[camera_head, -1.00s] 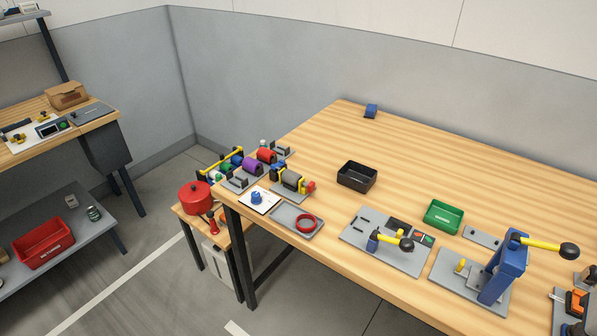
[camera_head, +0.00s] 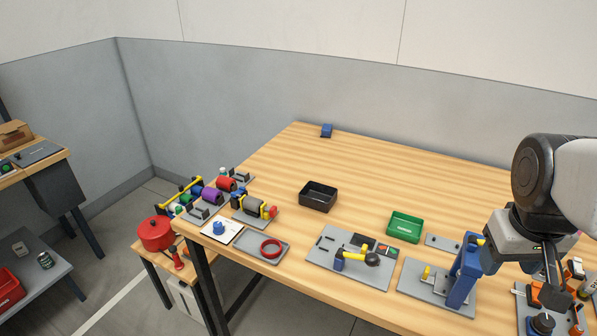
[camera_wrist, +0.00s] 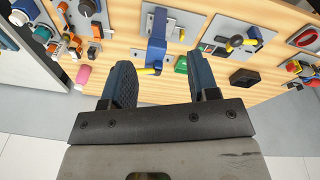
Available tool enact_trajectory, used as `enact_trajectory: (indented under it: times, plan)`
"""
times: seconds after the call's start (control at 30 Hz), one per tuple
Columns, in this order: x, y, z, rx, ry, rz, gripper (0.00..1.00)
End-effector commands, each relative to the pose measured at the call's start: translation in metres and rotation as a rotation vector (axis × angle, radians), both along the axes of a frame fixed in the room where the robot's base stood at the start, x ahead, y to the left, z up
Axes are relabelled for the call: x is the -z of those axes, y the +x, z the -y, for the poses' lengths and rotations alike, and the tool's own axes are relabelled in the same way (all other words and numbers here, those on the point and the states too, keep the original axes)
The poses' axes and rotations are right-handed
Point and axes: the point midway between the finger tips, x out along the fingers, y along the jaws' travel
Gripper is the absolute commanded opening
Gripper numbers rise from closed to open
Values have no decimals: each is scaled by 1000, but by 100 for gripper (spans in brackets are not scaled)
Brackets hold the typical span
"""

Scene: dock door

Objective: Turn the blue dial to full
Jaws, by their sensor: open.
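A blue dial (camera_head: 218,228) stands on a small white square plate (camera_head: 232,238) at the table's left front corner in the head view. I cannot make it out in the wrist view. A dark round knob with some blue (camera_head: 541,323) shows at the bottom right of the head view, partly cut off. My gripper (camera_head: 553,300) is at the right of the head view, far from the white plate. In the wrist view my gripper (camera_wrist: 161,80) has its two fingers apart with nothing between them.
A grey tray with a red ring (camera_head: 271,248), a lever plate (camera_head: 340,274) and a blue press (camera_head: 464,275) stand along the front edge, between the white plate and my gripper. A black bin (camera_head: 318,197) and green bin (camera_head: 404,227) lie behind. The table's back is mostly clear.

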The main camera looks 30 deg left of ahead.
Motion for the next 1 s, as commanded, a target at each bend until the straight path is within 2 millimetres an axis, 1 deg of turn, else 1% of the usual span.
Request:
enact_trajectory:
  times: [0.03, 0.1, 0.27, 0.47, 0.5, 0.77, 0.97, 1.0]
  plan:
    - [0, 10, -11, -45, -12, -9, 55]
    - [-2, 23, -24, -103, -28, -18, 55]
    - [-2, 49, -58, -236, -65, -39, 55]
    - [0, 78, -105, -404, -110, -62, 55]
    - [1, 84, -115, -438, -120, -68, 55]
    - [10, 114, -186, -655, -181, -95, 55]
    - [22, 129, -247, -822, -229, -117, 55]
    - [25, 131, -260, -856, -239, -122, 55]
